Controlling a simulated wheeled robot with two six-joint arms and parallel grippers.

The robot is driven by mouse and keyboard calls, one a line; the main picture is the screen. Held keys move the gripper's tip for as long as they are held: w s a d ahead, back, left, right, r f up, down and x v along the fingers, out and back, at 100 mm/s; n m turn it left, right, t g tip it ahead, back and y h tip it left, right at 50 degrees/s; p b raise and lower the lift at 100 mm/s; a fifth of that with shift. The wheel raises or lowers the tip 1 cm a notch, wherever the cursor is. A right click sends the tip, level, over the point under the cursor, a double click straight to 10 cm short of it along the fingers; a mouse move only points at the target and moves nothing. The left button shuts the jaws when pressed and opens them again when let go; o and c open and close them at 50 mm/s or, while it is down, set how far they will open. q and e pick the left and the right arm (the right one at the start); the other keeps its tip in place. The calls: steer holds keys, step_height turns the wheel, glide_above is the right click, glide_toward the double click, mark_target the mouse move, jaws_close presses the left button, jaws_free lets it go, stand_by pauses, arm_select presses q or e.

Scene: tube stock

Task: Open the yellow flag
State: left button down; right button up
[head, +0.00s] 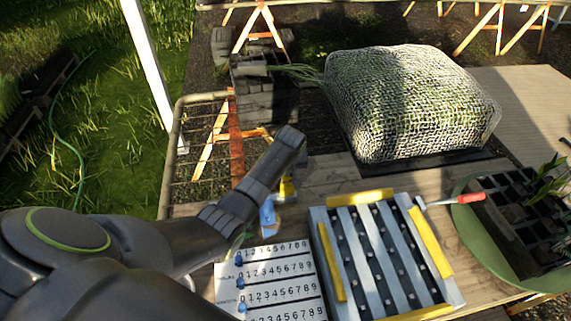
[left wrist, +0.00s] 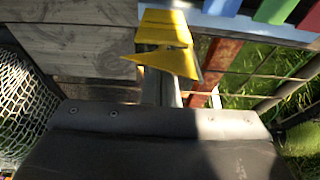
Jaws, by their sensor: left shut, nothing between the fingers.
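The yellow flag (left wrist: 160,62) shows in the left wrist view as bright yellow pieces with a sharp corner to the left. A small yellow patch, seemingly the same flag, shows in the head view (head: 288,188) just under the end of my left arm. My left gripper (left wrist: 164,88) is shut and empty, right at the yellow pieces. Whether it touches them I cannot tell. In the head view my own wrist hides most of the fingers. Blue, green and red tabs (left wrist: 272,10) stand to the right in the left wrist view. My right gripper is not in view.
A blue piece (head: 268,214) stands below my left wrist. A white number board (head: 262,292) and a slotted tray with yellow edge pieces (head: 320,226) lie nearer. A net-covered mound (head: 410,100) is behind. A green round tray (head: 463,222) and a red-handled tool (head: 467,198) are at right.

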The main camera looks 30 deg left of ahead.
arm_select(q)
steer(key=shift+f, duration=0.1)
stand_by(0.4)
steer(key=w+b+v, duration=0.1)
steer(key=b+v, duration=0.1)
steer(key=v, duration=1.4)
steer(key=shift+a+r, duration=0.2)
steer(key=shift+r, duration=0.25)
